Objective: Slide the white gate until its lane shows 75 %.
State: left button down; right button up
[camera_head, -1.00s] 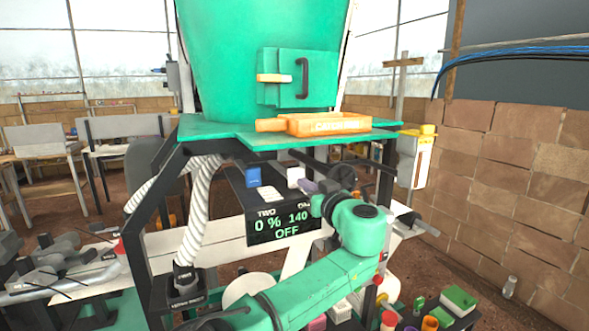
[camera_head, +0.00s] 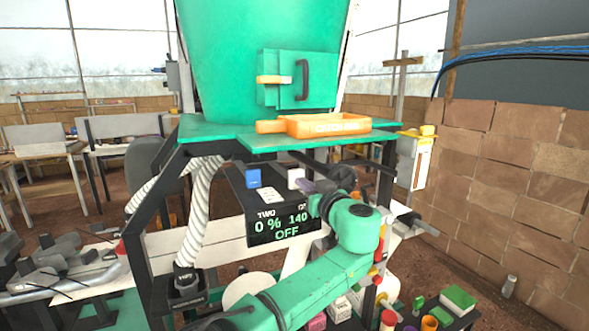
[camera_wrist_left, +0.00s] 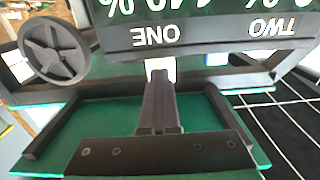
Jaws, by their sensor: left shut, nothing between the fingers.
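The white gate (camera_head: 296,178) is a small upright block on top of the dark box under the green hopper, right of a blue block (camera_head: 253,177). The box's display (camera_head: 283,226) reads TWO, 0 %, 140, OFF; the other lane's label is mostly hidden by my gripper. My left gripper (camera_head: 306,186) is at the right front of the white gate, its fingers shut and empty. In the left wrist view the shut fingers (camera_wrist_left: 158,98) point at a white piece (camera_wrist_left: 160,68) just beyond their tips. I cannot tell whether they touch it. My right gripper is not in view.
An orange tray (camera_head: 318,125) lies on the green shelf above the box. A white card (camera_head: 267,194) lies on the box between the blocks. Black frame posts (camera_head: 150,240) stand at the left. Several coloured blocks lie low at the right. In the wrist view a dark handwheel (camera_wrist_left: 54,50) is beside the display.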

pick_arm(q)
jog(key=shift+p+x, duration=0.4)
jog(key=shift+x, duration=0.35)
dwell(0.9)
jog(key=shift+c, duration=1.6)
grip_release()
jog(key=shift+a, duration=0.1)
jog(key=b+v, duration=0.4)
jog(key=b, duration=0.1)
jog(key=shift+s+b, duration=0.1)
jog(key=shift+b, duration=0.25)
